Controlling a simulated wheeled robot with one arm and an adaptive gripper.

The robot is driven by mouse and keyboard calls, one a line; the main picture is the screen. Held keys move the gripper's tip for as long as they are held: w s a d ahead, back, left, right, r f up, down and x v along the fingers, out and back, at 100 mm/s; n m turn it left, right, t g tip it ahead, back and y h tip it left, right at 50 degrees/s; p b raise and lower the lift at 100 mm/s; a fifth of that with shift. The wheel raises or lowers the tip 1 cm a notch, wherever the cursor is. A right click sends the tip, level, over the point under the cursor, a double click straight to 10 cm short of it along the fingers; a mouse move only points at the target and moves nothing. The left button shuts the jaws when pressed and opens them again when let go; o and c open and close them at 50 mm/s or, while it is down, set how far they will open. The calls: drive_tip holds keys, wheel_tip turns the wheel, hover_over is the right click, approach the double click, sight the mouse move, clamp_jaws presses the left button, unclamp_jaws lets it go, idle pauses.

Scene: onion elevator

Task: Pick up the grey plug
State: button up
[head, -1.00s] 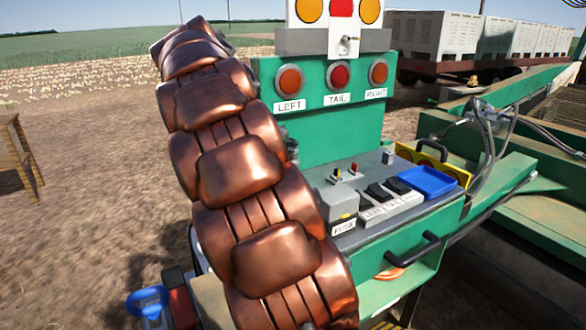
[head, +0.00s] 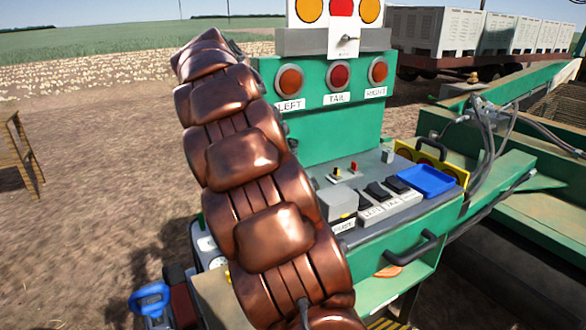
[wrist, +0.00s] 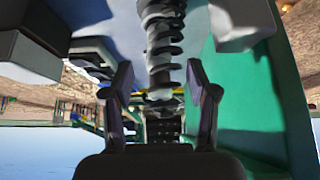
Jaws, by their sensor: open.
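In the wrist view, a ribbed, grey-and-dark cylindrical piece (wrist: 163,45) comes down from the top of the picture between the fingers of my gripper (wrist: 160,88). It looks like the grey plug or its ribbed sleeve, but I cannot tell for sure. The two fingers stand apart on either side of it, and a gap shows on both sides, so nothing is gripped. How deep the piece lies between the fingers is unclear. In the head view my copper-coloured arm fills the middle left, and my gripper cannot be made out there.
A green control console (head: 330,130) with round lights, switches and a blue tray (head: 427,181) stands right of my arm. A green wall (wrist: 240,100) is close on the wrist view's right. A blue handle (head: 149,298) is low left. Open dirt ground (head: 90,200) lies at left.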

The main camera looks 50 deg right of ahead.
drive_tip(key=shift+p+x, duration=0.65)
drive_tip(key=shift+x, duration=0.3)
drive_tip(key=shift+p+x, duration=0.4)
drive_tip(key=shift+x, duration=1.05)
drive_tip(key=shift+c, duration=0.4)
clamp_jaws()
